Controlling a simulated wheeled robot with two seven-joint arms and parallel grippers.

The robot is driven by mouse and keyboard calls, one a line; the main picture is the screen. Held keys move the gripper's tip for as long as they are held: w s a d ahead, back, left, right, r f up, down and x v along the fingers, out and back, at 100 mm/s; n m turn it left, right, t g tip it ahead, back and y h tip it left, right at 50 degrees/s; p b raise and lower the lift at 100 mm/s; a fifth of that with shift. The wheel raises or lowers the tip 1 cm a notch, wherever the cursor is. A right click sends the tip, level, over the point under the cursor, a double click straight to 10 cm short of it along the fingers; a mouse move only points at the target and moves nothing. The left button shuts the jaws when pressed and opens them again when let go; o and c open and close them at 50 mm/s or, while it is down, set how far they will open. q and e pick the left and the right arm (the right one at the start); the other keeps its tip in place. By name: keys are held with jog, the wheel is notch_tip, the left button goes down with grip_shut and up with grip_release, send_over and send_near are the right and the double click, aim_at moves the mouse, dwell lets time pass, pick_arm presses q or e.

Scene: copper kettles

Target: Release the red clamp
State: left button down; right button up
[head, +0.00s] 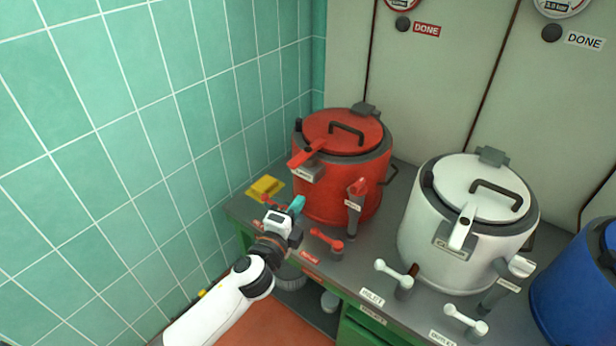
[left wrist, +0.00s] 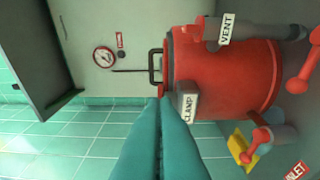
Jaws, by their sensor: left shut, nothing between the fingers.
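The red kettle (head: 338,190) stands on the counter by the tiled wall, its lid (head: 343,132) on. The red clamp (head: 306,153) is a lever that sticks out from the lid's front edge above a small label plate. In the left wrist view, which is turned sideways, the plate reads CLAMP (left wrist: 187,107) and the lever is mostly hidden behind my fingers. My left gripper (head: 297,204) is shut and empty, with teal fingers, in front of the kettle and lower than the clamp in the head view. I cannot tell any contact. My right gripper is not in view.
A red vent handle (head: 358,186) stands on the kettle's right side. A red inlet handle (head: 328,241) is at the counter's front. A yellow block (head: 265,187) lies by the wall. A white kettle (head: 470,225) and a blue kettle (head: 580,280) stand to the right.

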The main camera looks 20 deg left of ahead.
pick_arm(q)
jog(key=p, duration=0.1)
send_near(307, 153)
jog(key=w+d, duration=0.2)
jog(key=d, duration=0.1)
jog(key=shift+w+a+f, duration=0.35)
jog(key=shift+w+a, duration=0.1)
jog(key=shift+a, duration=0.3)
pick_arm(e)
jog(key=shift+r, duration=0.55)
pick_arm(q)
jog(key=shift+a, duration=0.3)
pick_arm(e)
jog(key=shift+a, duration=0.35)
